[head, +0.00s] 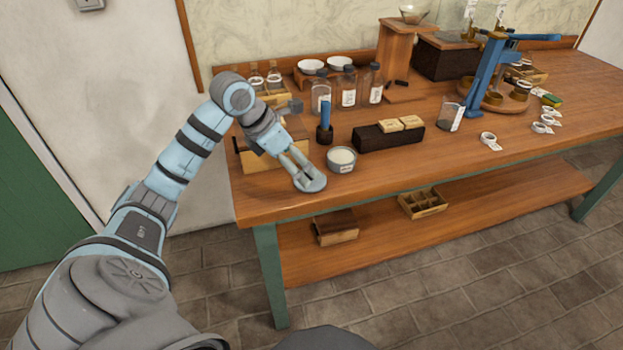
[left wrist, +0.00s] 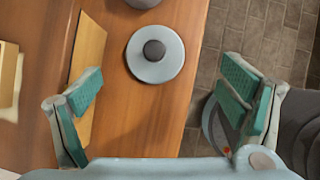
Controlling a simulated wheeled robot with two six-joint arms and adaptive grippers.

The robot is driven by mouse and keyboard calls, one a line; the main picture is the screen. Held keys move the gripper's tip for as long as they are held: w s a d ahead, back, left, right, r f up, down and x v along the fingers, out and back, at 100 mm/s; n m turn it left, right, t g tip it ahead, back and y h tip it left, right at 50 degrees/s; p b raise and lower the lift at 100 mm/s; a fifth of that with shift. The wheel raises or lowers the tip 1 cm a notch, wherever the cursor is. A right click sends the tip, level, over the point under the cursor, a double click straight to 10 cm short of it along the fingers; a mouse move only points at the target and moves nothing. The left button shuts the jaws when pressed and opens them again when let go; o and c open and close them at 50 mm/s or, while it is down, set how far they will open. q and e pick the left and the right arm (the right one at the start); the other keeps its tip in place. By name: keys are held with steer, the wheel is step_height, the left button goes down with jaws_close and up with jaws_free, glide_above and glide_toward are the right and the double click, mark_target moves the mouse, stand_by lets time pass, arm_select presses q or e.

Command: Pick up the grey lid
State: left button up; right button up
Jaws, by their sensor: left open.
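The grey lid (head: 314,185) is a round disc near the table's front left edge. In the left wrist view the lid (left wrist: 172,64) lies flat, with a dark round knob in its middle. My left gripper (head: 300,164) reaches down to the lid and partly covers it in the head view. In the left wrist view the gripper's green-padded fingers (left wrist: 162,92) are spread wide with nothing between them, and the lid shows ahead of the gap. My right gripper is in neither view.
A small grey jar of white contents (head: 341,161) stands just right of the lid. A wooden box (head: 262,158) is behind my left gripper. A dark block (head: 388,139) and glass bottles (head: 348,88) stand farther back. The table's front edge is close to the lid.

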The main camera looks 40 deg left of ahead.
mark_target(310, 177)
arm_select(q)
steer(key=x, duration=0.6)
steer(key=shift+w+a+b, duration=0.25)
steer(key=shift+w+b, duration=0.1)
steer(key=shift+b, duration=0.05)
steer(key=shift+w+f, duration=0.15)
steer(key=shift+f, duration=0.15)
steer(key=c, duration=1.2)
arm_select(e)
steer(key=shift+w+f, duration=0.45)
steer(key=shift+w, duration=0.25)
